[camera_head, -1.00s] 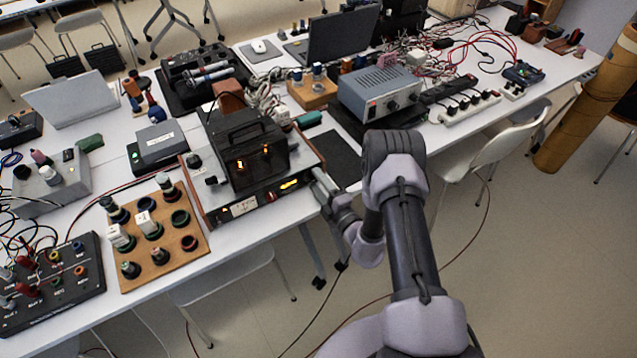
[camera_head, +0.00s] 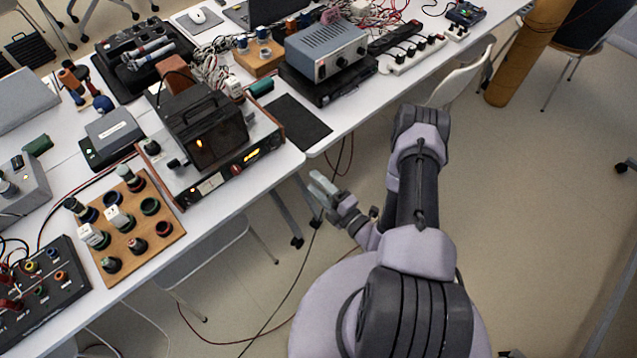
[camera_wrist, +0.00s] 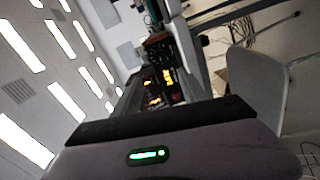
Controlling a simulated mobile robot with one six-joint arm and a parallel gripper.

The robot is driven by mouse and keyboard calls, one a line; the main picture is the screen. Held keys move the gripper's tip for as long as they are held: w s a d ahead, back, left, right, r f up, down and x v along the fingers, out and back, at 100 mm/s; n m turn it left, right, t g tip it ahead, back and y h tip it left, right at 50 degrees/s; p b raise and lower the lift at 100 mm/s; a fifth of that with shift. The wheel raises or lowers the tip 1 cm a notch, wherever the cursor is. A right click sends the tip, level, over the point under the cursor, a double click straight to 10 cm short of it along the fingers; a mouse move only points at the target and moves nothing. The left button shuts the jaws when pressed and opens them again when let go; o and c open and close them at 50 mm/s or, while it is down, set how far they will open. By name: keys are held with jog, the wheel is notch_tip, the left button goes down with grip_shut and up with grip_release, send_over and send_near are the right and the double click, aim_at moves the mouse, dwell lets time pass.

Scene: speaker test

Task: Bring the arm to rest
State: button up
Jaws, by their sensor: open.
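My gripper (camera_head: 322,190) is in the head view, beyond the front edge of the table (camera_head: 262,182) and over the floor. Its jaws are open, and I see nothing between them. In the wrist view, the lit amber displays of the table equipment (camera_wrist: 158,88) show in the middle, tilted.
The black-screened device (camera_head: 205,140), the wooden board with several knobs (camera_head: 128,240) and the blue-grey power unit (camera_head: 326,50) stand on the table. A white chair (camera_head: 462,82) is behind my arm. Open floor (camera_head: 540,220) lies to the right. Cables run across the floor.

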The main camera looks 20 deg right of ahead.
jog(key=shift+s+d, duration=0.1)
jog(key=shift+s, duration=0.3)
